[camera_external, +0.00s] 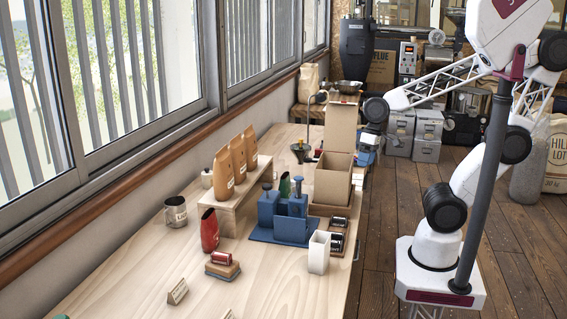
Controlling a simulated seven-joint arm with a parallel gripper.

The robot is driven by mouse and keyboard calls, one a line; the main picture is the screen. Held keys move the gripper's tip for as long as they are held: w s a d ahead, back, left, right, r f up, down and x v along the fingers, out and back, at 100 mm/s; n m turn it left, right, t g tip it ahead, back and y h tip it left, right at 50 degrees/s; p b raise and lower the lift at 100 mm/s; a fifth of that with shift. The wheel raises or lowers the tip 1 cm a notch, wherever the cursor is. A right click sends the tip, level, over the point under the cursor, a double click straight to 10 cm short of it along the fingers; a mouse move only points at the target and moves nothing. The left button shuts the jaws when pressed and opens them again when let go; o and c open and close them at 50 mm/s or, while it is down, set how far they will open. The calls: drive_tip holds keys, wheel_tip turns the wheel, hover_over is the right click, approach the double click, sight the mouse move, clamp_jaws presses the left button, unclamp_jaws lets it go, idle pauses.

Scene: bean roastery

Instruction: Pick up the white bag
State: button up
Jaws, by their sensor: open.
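A small white open-topped bag (319,253) stands upright near the right edge of the wooden table, in front of the blue holders. My gripper (369,150) is open, pointing down beyond the table's far right part, behind and to the right of the cardboard box. It is well apart from the white bag. Its fingertips are small and partly unclear in this view.
Blue holders (293,231) and a cardboard box (333,182) stand behind the white bag. A red pouch (209,231) and a red-topped block (222,266) are to its left. Brown pouches (222,174) stand on a wooden riser. The table's front is mostly clear.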

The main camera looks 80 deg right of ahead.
drive_tip(key=w+a+f+m+g+y, duration=0.1)
drive_tip(key=w+a+f+m+y, duration=0.2)
drive_tip(key=a, duration=0.4)
drive_tip(key=w+a+f+m+g+y, duration=0.1)
drive_tip(key=w+a+f+m+y, duration=0.2)
drive_tip(key=a, duration=0.5)
drive_tip(key=m+t+y, duration=0.2)
drive_tip(key=m+y, duration=0.3)
drive_tip(key=m, duration=0.6)
approach(317, 248)
drive_tip(key=shift+d, duration=0.75)
drive_tip(key=shift+x, duration=1.25)
drive_tip(key=shift+x, duration=2.65)
drive_tip(key=shift+r, duration=0.1)
drive_tip(key=shift+c, duration=0.2)
drive_tip(key=c, duration=1.2)
